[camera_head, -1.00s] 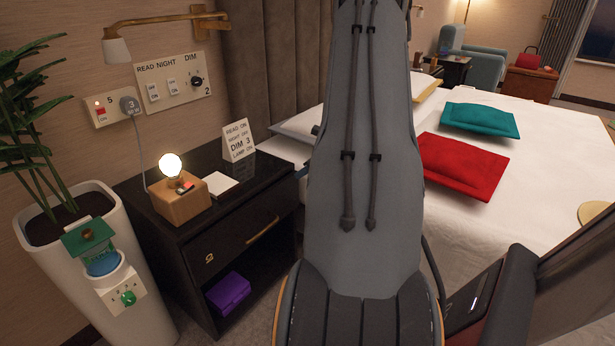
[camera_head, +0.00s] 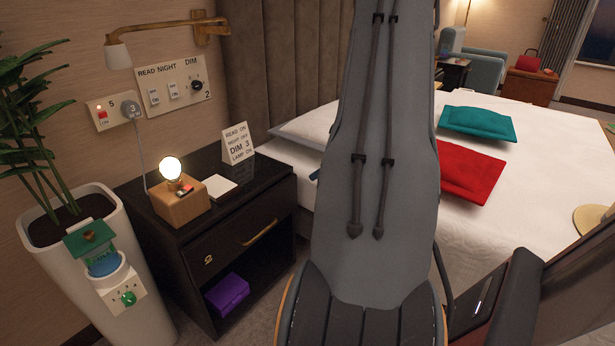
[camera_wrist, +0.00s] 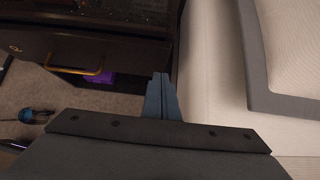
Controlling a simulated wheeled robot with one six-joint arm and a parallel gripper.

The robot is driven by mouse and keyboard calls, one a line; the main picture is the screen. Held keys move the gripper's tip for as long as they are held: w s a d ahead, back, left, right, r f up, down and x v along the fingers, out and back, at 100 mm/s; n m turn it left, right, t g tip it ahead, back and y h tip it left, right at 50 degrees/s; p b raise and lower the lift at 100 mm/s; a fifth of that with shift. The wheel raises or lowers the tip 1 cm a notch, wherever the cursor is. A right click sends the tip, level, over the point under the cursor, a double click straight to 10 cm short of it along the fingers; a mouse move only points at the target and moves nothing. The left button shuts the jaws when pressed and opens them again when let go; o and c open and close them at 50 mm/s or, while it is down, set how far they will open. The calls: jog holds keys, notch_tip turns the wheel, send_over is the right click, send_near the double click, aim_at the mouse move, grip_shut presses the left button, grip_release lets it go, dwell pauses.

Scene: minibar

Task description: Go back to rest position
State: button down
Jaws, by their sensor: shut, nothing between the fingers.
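My gripper (camera_wrist: 161,96) shows in the wrist view with its blue-grey fingers together and nothing between them. It points down over the gap between the dark nightstand (camera_wrist: 120,45) and the white bed (camera_wrist: 215,90). In the head view my raised arm covers the middle of the picture, and the gripper is hidden there. The nightstand (camera_head: 215,238) stands to the left of my arm, and the bed (camera_head: 515,200) stands behind and to the right.
On the nightstand are a lit bulb on a wooden block (camera_head: 180,201), a white pad (camera_head: 221,187) and a sign card (camera_head: 237,144). A purple box (camera_head: 228,293) sits on its lower shelf. A white planter (camera_head: 75,240) is at the left; a wall lamp (camera_head: 118,53) hangs above.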

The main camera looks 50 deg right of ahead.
jog(key=v, duration=0.5)
jog(key=shift+s+r+p, duration=0.15)
jog(key=shift+s+p, duration=0.1)
jog(key=shift+p, duration=0.1)
